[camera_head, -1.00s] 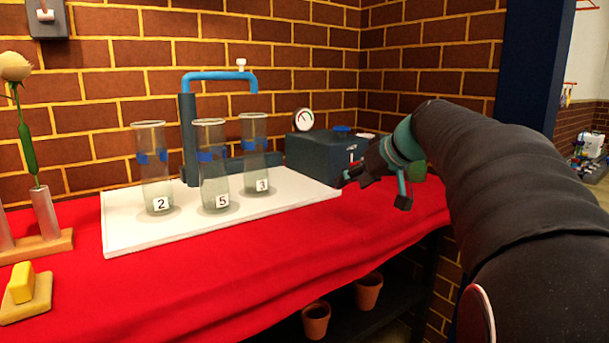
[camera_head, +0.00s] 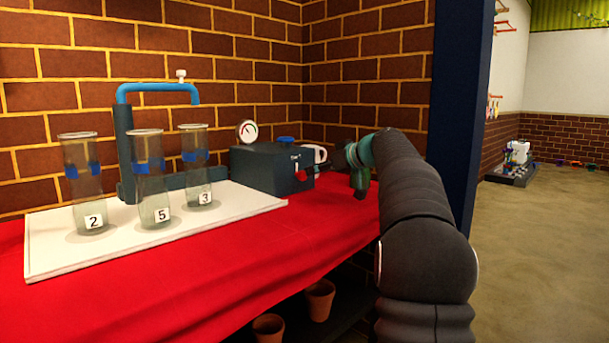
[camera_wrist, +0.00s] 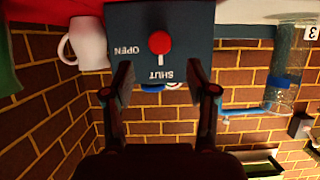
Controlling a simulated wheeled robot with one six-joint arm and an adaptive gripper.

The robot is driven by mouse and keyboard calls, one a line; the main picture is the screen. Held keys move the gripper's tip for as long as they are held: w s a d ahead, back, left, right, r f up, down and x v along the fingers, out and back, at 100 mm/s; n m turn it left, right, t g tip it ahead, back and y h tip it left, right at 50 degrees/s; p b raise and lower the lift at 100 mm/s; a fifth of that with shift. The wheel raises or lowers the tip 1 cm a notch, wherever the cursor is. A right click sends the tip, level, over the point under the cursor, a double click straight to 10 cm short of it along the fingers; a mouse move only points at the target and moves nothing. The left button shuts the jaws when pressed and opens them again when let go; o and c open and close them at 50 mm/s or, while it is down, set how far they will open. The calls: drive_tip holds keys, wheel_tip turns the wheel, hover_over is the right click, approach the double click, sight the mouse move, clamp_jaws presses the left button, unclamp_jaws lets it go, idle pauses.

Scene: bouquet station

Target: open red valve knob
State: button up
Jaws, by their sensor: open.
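The red valve knob (camera_wrist: 160,42) is on the front face of a dark blue-grey box (camera_head: 262,172). In the wrist view the box face appears upside down, with the words OPEN and SHUT beside the knob. The knob also shows small in the head view (camera_head: 301,170). My gripper (camera_wrist: 160,90) is open and empty. Its two fingers point at the box face, on either side of the knob's line and apart from it. In the head view my gripper (camera_head: 333,166) is just right of the box.
A white mug (camera_wrist: 86,43) stands beside the box. Glass cylinders numbered 2 (camera_head: 84,190), 5 (camera_head: 150,185) and 3 (camera_head: 196,175) stand on a white board (camera_head: 60,250), near a blue pipe (camera_head: 155,88). A gauge (camera_head: 247,131) is behind the box. Red cloth (camera_head: 200,290) in front is clear.

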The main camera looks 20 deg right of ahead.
sight(304, 173)
drive_tip(key=x, duration=0.7)
drive_tip(key=shift+s, duration=0.1)
drive_tip(key=shift+c, duration=0.2)
clamp_jaws()
